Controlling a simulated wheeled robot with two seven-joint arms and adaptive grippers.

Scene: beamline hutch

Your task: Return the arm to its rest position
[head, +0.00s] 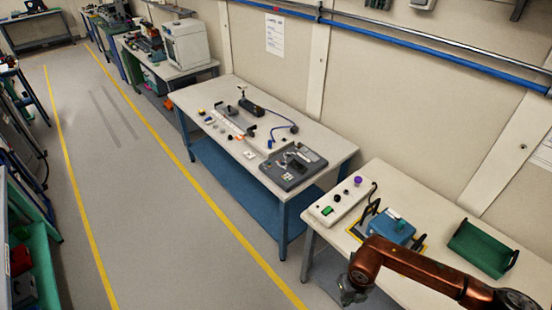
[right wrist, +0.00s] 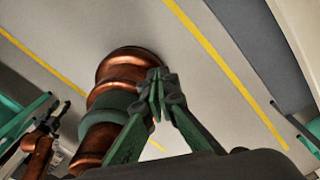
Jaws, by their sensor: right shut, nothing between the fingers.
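My right arm comes in from the lower right in the head view. Its copper links reach left in front of the near table. The right gripper (head: 352,290) hangs at the end, beside the table's front left corner and over the floor. In the right wrist view its green fingers (right wrist: 157,98) meet at the tips, with nothing between them. No left gripper shows in the head view.
The near table (head: 395,178) holds a switch box (head: 338,203), a blue device (head: 390,228) and a green tray (head: 482,250). A blue-framed bench (head: 200,97) with instruments stands beyond. The floor aisle (head: 150,200) between yellow lines is clear. A green shelf (head: 40,255) stands at left.

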